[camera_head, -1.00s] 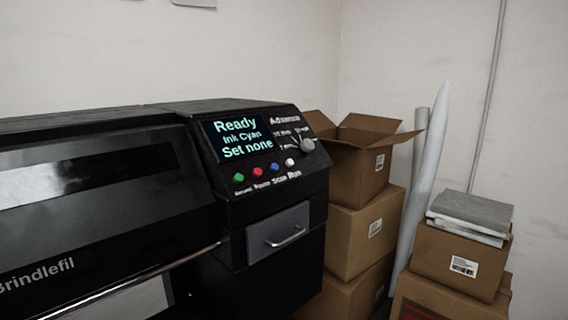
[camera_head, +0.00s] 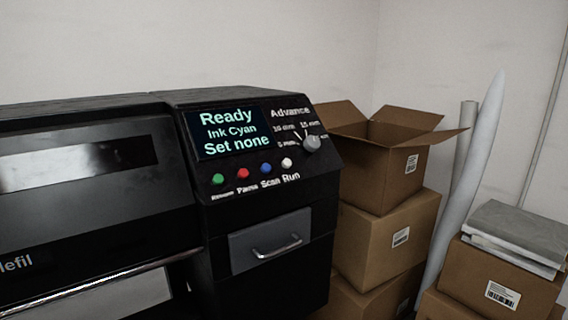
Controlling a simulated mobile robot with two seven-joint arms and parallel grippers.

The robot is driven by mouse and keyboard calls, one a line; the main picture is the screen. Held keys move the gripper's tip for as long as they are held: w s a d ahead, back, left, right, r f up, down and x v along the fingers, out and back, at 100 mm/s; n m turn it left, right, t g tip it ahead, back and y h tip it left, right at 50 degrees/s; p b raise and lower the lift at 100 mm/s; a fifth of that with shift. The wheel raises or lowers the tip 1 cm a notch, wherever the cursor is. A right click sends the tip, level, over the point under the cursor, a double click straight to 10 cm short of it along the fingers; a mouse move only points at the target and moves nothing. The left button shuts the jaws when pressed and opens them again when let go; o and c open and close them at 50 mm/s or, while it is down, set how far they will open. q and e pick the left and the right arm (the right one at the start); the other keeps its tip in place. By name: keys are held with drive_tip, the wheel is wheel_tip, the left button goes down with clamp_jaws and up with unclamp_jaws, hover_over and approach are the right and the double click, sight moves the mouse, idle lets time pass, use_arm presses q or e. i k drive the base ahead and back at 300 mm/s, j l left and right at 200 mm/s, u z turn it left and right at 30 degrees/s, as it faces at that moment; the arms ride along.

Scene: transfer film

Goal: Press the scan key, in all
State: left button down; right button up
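A black printer (camera_head: 80,200) fills the left of the head view. Its control panel has a screen (camera_head: 228,134) reading "Ready", "Ink Cyan", "Set none". Below the screen is a row of keys: a green key (camera_head: 218,179), a red key (camera_head: 243,173), the blue scan key (camera_head: 266,168) above the label "Scan", and a white key (camera_head: 287,163) above "Run". A grey dial (camera_head: 312,144) sits at the panel's right under "Advance". Neither of my grippers shows in the view.
A grey drawer with a handle (camera_head: 277,250) is below the panel. An open cardboard box (camera_head: 372,178) stands on stacked boxes (camera_head: 385,238) right of the printer. White rolls (camera_head: 470,170) lean behind, and a box with flat packs (camera_head: 520,232) stands far right.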

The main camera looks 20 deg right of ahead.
sight(265, 168)
drive_tip(key=i+l, duration=0.1)
drive_tip(key=l, duration=0.8)
drive_tip(key=i+l, duration=0.15)
drive_tip(key=l, duration=0.3)
drive_tip(key=i+l, duration=0.1)
drive_tip(key=l, duration=0.35)
